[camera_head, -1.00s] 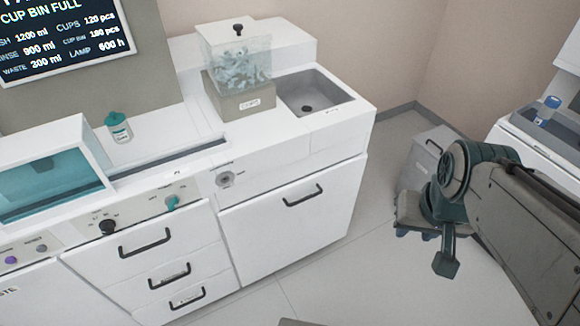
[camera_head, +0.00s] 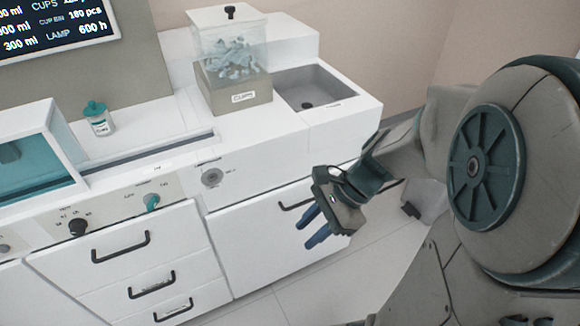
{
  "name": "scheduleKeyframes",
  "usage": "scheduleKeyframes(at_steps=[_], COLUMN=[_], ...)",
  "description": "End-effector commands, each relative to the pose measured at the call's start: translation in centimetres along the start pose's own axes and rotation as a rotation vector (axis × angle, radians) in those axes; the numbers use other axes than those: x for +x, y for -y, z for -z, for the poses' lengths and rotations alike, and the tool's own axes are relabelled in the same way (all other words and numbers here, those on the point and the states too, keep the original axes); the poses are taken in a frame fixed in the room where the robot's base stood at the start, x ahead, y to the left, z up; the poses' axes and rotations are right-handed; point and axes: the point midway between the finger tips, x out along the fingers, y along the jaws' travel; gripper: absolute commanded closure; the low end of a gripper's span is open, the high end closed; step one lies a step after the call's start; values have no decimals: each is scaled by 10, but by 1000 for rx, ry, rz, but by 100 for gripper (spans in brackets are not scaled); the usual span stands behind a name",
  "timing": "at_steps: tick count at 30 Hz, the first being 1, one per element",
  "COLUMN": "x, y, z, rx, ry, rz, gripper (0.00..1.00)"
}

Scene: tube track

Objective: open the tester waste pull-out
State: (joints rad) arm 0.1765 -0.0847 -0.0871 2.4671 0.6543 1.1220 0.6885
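A large white pull-out front (camera_head: 255,250) is in the right part of the cabinet, below the sink, and looks closed. Its dark bar handle (camera_head: 290,206) is partly hidden behind my gripper. No label on this front is readable, so I cannot tell whether it is the tester waste pull-out. My gripper (camera_head: 305,233) is in front of the right half of this front, with its two blue fingers apart and pointing down-left. Nothing is between them. I cannot tell whether it touches the front.
Several closed drawers (camera_head: 122,246) with dark handles are to the left, below a knob panel (camera_head: 108,208). A clear cup bin (camera_head: 233,55) and a sink (camera_head: 310,90) are on the counter. A grey bin behind my arm is mostly hidden. Floor (camera_head: 290,293) shows in front.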

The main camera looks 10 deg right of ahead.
Motion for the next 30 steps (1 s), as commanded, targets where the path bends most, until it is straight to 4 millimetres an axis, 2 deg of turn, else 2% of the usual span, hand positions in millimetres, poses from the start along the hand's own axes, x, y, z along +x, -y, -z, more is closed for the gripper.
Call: scheduleKeyframes(at_steps=[1, 6, 8, 11, 15, 18, 22, 26, 30], x=[25, 59, 68, 80, 90, 94, 96, 97, 104], y=[8, 45, 59, 82, 103, 110, 113, 117, 131], z=[19, 59, 80, 122, 185, 224, 255, 266, 261], rx=[183, 788, 995, 1322, 1693, 1875, 2009, 2057, 2058], ry=[90, 399, 513, 713, 980, 1137, 1272, 1325, 1327], rz=[18, 79, 95, 117, 136, 144, 149, 152, 148], gripper=[68, 68, 68, 68, 68, 68, 68, 68, 68])
